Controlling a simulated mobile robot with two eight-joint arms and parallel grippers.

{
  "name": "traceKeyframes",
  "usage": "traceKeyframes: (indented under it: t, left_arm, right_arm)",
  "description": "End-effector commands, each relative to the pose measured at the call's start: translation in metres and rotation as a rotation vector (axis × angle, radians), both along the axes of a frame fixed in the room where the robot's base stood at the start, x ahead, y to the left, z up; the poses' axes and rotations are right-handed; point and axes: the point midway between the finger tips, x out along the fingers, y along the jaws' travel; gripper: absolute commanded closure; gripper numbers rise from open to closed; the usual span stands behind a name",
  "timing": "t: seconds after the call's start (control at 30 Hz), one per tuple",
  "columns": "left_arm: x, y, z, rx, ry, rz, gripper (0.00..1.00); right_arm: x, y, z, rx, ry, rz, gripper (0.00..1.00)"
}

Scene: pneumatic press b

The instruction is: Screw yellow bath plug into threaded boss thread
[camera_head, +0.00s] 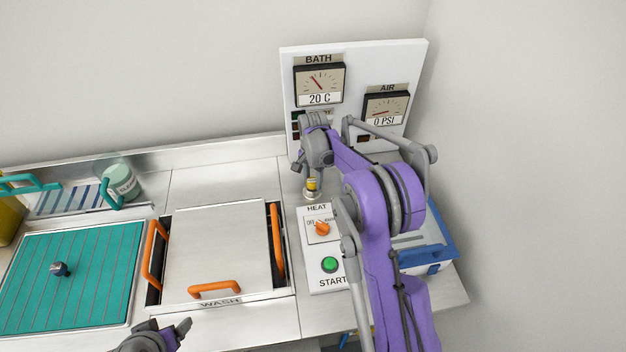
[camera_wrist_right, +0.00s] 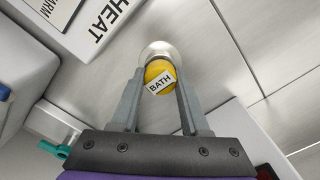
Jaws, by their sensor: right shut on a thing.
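The yellow bath plug (camera_head: 312,184), labelled BATH, sits at the round metal threaded boss (camera_head: 311,195) on the steel counter, just behind the HEAT panel. In the right wrist view the plug (camera_wrist_right: 159,76) is between the two grey fingers of my right gripper (camera_wrist_right: 160,92), which is shut on it. The boss (camera_wrist_right: 153,48) shows as a pale metal ring at the plug's far end. How deep the plug sits in the thread is hidden. My left gripper (camera_head: 168,335) is at the bottom edge of the head view, away from the plug; its jaw opening is unclear.
The HEAT panel (camera_head: 329,284) with an orange knob and green START button stands in front of the boss. An upright gauge board (camera_head: 355,60) stands behind. The WASH lid (camera_head: 215,255) with orange handles is left. A blue-edged box (camera_head: 437,242) is partly behind my right arm.

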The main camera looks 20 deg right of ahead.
Motion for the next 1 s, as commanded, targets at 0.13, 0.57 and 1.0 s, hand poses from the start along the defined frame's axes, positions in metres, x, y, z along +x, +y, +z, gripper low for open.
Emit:
traceKeyframes:
  t: [0.13, 0.57, 1.0]
  left_arm:
    - [0.0000, 0.0000, 0.0000, 0.000, 0.000, 0.000, 0.20]
    - [0.0000, 0.0000, 0.0000, 0.000, 0.000, 0.000, 0.20]
    - [0.0000, 0.0000, 0.0000, 0.000, 0.000, 0.000, 0.20]
  right_arm:
    - [-0.0006, -0.0003, -0.0002, 0.000, 0.000, -0.211, 0.86]
    - [-0.0025, -0.0002, -0.0007, 0.000, 0.000, -0.865, 0.86]
    - [-0.0028, -0.0001, -0.0009, 0.000, 0.000, -0.996, 0.48]
